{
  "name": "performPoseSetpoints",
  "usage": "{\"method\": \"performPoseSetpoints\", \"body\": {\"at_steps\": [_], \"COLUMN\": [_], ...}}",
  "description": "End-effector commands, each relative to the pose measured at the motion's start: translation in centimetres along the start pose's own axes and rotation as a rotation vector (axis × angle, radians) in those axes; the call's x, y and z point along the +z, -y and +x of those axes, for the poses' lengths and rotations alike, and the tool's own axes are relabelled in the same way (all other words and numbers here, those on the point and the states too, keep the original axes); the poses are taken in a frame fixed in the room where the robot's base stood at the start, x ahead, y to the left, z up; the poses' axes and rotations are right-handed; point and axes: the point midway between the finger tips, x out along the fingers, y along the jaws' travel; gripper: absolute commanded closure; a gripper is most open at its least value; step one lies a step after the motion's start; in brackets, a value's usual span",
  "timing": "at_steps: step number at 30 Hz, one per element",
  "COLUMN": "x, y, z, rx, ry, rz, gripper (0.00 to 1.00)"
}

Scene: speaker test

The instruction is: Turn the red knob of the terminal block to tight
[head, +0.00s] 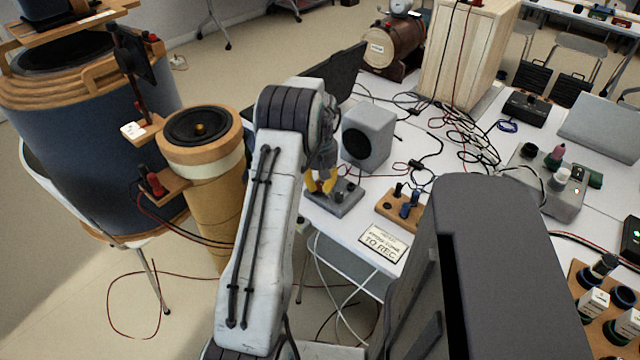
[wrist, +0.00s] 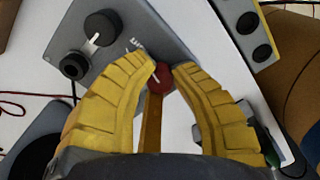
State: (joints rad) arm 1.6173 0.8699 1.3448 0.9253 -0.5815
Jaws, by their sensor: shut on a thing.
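The terminal block (head: 346,206) is a grey box at the near edge of the white table, in front of the grey speaker. The red knob (wrist: 163,78) has a white pointer line and sits between my yellow fingertips. My gripper (wrist: 168,70) is shut on it; the fingers cover part of its sides. White lettering beside the knob is only partly readable. In the head view, my gripper (head: 322,184) is partly hidden by my arm, and the red knob cannot be made out.
The grey speaker (head: 367,136) stands behind the block. A wooden board with blue and black parts (head: 402,210) and a "TO REC" sign (head: 382,242) lie to the right. Loose cables cross the table. A tan cylinder (head: 197,200) stands left of my arm.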

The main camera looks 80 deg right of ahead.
Motion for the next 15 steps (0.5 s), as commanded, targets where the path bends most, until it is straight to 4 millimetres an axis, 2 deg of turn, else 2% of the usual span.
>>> {"method": "performPoseSetpoints", "body": {"at_steps": [15], "x": [0.2], "y": [0.11], "z": [0.26], "rx": [-0.003], "ry": [0.008], "rz": [0.49], "gripper": [1.0]}}
